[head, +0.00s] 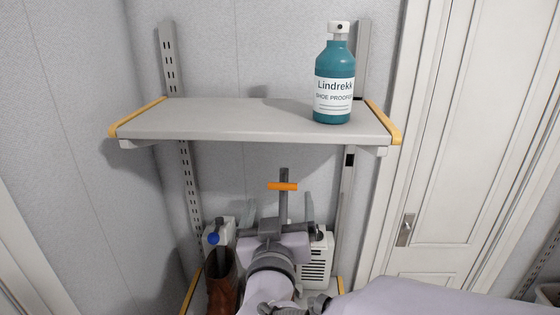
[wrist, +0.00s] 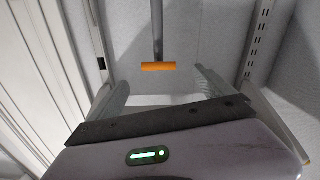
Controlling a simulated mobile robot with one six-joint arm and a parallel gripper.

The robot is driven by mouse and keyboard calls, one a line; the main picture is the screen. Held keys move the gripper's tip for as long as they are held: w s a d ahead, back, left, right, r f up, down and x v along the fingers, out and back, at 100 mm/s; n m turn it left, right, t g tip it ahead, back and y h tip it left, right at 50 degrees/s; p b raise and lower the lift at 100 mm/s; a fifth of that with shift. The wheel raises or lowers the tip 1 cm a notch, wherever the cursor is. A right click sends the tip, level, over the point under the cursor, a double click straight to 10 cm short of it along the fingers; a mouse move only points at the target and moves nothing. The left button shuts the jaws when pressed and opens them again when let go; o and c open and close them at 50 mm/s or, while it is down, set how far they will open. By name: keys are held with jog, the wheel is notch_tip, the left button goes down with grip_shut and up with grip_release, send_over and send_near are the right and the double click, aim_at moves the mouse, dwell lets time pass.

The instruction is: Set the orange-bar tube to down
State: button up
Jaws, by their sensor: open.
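The orange bar (head: 275,186) crosses a dark grey upright tube (head: 283,206) below the shelf in the head view. The tube rises a little above the bar, and its lower part is hidden behind my gripper. In the wrist view the orange bar (wrist: 158,66) lies crosswise at the end of the visible grey tube (wrist: 157,35). My gripper (head: 281,204) is open, its fingers on either side of the tube in the head view. In the wrist view my gripper (wrist: 157,84) has the bar between and slightly beyond its fingers, with visible gaps on both sides.
A grey shelf (head: 220,118) with yellow ends overhangs the area and carries a teal bottle (head: 333,75). Lower down are a brown boot (head: 221,285), a blue knob (head: 214,239) and a white vented unit (head: 318,262), close beside my arm. A white door (head: 450,160) stands right.

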aim_at(282, 189)
jog(key=w, duration=0.6)
jog(key=w+d, duration=0.1)
jog(key=w, duration=0.2)
jog(key=shift+f, duration=0.2)
grip_shut()
jog(key=f+b, duration=0.3)
jog(key=s+f+b, duration=0.1)
jog(key=f+b, duration=0.2)
jog(key=s+f+b, duration=0.1)
jog(key=f+b, duration=0.2)
jog(key=b, duration=0.1)
jog(key=shift+s+a, duration=0.15)
jog(key=shift+s, duration=0.1)
jog(key=shift+r, duration=0.25)
grip_release()
jog(key=shift+s, duration=0.1)
